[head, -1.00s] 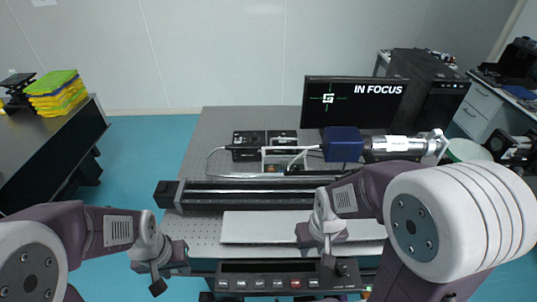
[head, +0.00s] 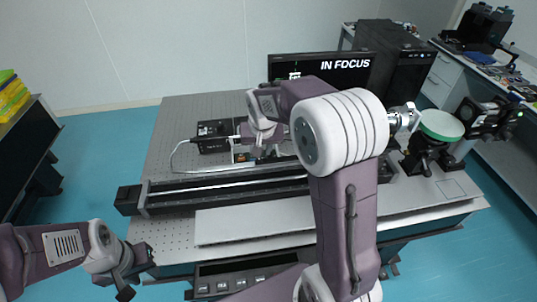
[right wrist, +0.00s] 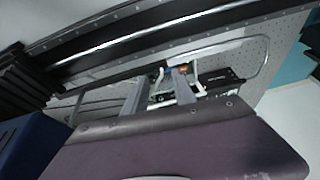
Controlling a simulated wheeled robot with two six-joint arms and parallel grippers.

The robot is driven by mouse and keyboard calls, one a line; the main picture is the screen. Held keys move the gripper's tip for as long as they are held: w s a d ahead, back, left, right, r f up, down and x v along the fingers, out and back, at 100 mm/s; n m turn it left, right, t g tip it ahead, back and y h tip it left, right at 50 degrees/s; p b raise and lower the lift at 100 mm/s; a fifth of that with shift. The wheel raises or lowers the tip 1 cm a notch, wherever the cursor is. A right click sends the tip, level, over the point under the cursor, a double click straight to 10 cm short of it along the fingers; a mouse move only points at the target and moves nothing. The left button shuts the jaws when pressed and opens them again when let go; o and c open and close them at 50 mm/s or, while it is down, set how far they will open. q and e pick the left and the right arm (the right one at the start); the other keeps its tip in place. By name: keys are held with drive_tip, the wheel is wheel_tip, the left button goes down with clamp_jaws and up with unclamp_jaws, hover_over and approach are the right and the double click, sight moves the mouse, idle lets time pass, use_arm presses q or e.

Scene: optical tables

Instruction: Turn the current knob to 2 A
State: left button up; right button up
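No current knob can be made out clearly. A black box (head: 212,130) with small fittings stands on the perforated optical table (head: 165,150). My right gripper (head: 258,152) is low over the table, just right of that box; its fingertips are hard to see in the head view. In the right wrist view its two grey fingers (right wrist: 158,92) are apart, with a small brass-coloured part and white cable beyond them. A front panel with buttons (head: 225,285) is partly covered by my right arm. My left gripper (head: 137,273) is open and empty off the table's front left.
A long black rail (head: 165,198) and a pale flat plate (head: 225,228) cross the table. The monitor (head: 345,68) reads IN FOCUS. A black computer case (head: 395,60) stands behind. A green-topped round mount (head: 441,124) is at right.

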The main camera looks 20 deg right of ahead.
drive_tip(key=shift+m+h, duration=0.6)
drive_tip(key=shift+m, duration=0.2)
drive_tip(key=w+d+f+b, duration=0.1)
drive_tip(key=w+d+f, duration=0.1)
drive_tip(key=w+f, duration=0.1)
drive_tip(key=w+d+f+b, duration=0.1)
drive_tip(key=w+d+f, duration=0.1)
drive_tip(key=w+f, duration=0.1)
drive_tip(key=w+d+f+b, duration=0.2)
drive_tip(key=w+d+f, duration=0.1)
drive_tip(key=w, duration=0.1)
drive_tip(key=shift+w+d+f, duration=0.1)
drive_tip(key=shift+w+f, duration=0.05)
drive_tip(key=shift+w, duration=0.05)
drive_tip(key=shift+s, duration=0.1)
drive_tip(key=p+x, duration=0.1)
drive_tip(key=x, duration=0.6)
drive_tip(key=shift+w+d+f, duration=0.1)
drive_tip(key=shift+w+f, duration=0.15)
drive_tip(key=shift+f, duration=0.4)
